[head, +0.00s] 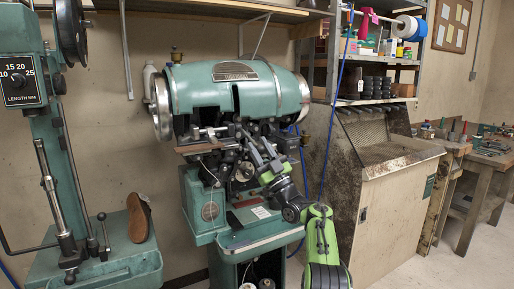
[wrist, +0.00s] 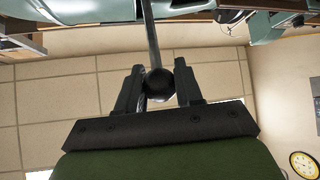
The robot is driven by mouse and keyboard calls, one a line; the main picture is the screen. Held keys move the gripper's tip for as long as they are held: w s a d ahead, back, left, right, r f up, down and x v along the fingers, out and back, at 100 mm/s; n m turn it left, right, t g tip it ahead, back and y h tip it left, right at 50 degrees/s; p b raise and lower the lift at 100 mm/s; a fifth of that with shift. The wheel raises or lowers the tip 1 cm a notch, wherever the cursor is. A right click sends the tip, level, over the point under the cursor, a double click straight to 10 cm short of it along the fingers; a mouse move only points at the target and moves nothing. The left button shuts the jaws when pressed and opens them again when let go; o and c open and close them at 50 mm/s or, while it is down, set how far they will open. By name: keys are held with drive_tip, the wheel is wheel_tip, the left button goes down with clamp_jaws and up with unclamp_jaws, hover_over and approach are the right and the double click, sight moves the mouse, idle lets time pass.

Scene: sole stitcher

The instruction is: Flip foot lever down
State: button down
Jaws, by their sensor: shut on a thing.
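The green sole stitcher (head: 230,90) stands in the middle of the head view. My gripper (head: 243,136) reaches into its front below the large drum, among dark metal parts. In the wrist view, my gripper (wrist: 159,78) is shut on a round black knob (wrist: 160,84), with one finger on each side. The knob is at the end of a thin metal lever rod (wrist: 152,40) that runs up toward the green machine. I take this to be the foot lever. In the head view the knob cannot be told apart from the arm and machine parts.
Another green machine (head: 45,130) with a length dial stands at the left, with a brown shoe (head: 139,217) on its base. A beige cabinet (head: 385,205) stands right of my arm.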

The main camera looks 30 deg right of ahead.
drive_tip(key=shift+w+a+f, duration=0.15)
drive_tip(key=shift+w+f, duration=0.1)
drive_tip(key=shift+f, duration=0.5)
idle(0.6)
drive_tip(key=c, duration=0.9)
unclamp_jaws()
drive_tip(key=shift+a, duration=0.1)
drive_tip(key=shift+o, duration=0.7)
drive_tip(key=shift+w, duration=0.15)
drive_tip(key=shift+r, duration=0.15)
